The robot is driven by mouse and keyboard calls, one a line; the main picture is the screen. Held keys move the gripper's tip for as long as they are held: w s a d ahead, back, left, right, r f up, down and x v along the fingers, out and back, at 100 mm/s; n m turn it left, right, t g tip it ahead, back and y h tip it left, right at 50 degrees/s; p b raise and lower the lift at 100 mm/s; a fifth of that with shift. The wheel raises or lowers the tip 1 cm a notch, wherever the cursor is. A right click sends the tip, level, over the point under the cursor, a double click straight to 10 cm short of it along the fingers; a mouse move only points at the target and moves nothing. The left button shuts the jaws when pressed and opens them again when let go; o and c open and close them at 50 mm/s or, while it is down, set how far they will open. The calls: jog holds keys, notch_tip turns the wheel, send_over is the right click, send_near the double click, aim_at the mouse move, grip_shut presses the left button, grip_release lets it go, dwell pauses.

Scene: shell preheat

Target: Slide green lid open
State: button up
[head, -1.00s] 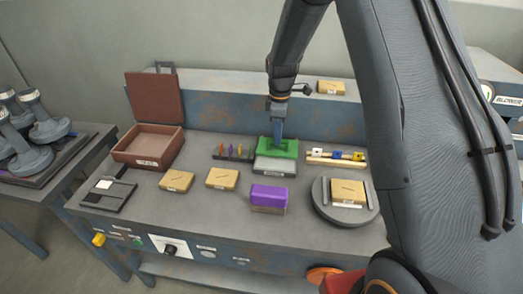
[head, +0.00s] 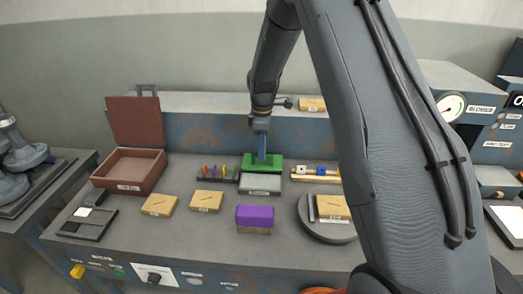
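The green lid (head: 272,160) lies at the back of a pale grey box (head: 260,184) in the middle of the bench. The front part of the box top shows uncovered, and the lid sits behind it. My gripper (head: 262,154) points straight down, and its blue fingers reach the lid's top. The fingers overlap in this view, so I cannot tell whether they are open or shut, or whether they hold part of the lid. The lid's far side is hidden.
A rack with coloured pieces (head: 217,174) stands close left of the box, and a wooden tray (head: 314,179) close right. A purple block (head: 254,214) is in front. A round grey plate (head: 330,233) lies right, and an open brown case (head: 128,170) left.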

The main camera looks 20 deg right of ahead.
notch_tip(320, 180, up, 8)
jog(key=b, duration=0.2)
jog(key=shift+f, duration=0.15)
jog(key=s+a+f+m+t, duration=0.1)
jog(key=s+m, duration=1.3)
jog(key=s, duration=1.6)
jog(key=shift+a, duration=0.2)
